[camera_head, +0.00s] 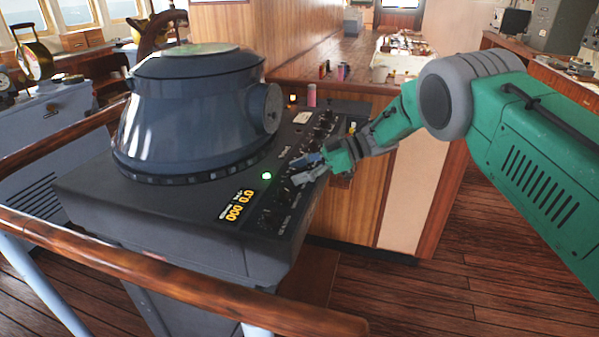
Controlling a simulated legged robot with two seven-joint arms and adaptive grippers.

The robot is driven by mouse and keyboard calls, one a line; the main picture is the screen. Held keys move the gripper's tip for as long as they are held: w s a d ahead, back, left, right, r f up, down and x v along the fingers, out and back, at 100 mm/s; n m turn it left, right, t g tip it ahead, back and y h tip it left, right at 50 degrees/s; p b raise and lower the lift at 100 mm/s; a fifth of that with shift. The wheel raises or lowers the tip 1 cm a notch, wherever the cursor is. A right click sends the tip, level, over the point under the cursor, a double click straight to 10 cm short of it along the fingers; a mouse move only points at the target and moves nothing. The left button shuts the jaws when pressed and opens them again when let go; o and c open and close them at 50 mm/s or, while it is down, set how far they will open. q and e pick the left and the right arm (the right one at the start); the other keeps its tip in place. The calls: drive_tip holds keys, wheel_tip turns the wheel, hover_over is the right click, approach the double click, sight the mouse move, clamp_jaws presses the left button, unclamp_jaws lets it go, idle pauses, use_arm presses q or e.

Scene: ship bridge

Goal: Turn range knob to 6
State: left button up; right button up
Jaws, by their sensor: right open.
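A dark radar console (150,215) stands in the middle left, with a sloping control panel (262,222) on its right side. The panel carries several small dark knobs, a green light (266,175) and a yellow display (240,205). Which knob is the range knob, and its setting, are too small to read. My right gripper (298,170) reaches in from the right, over the middle of the panel, with its fingers apart at the knobs. It hides part of the panel, and I cannot tell whether it touches a knob. My left gripper is out of view.
A wooden rail (180,285) curves around the console's front and left. A large grey-blue hood (195,110) rises from the console top. A wooden cabinet (350,205) stands close behind the panel. Open plank floor (430,290) lies at the lower right.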

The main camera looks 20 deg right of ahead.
drive_tip(key=shift+s+d+r, duration=0.15)
drive_tip(key=shift+d+r, duration=0.2)
drive_tip(key=shift+d, duration=0.1)
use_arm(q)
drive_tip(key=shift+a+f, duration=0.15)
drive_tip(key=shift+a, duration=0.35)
use_arm(e)
drive_tip(key=v, duration=1)
drive_tip(key=shift+d, duration=0.2)
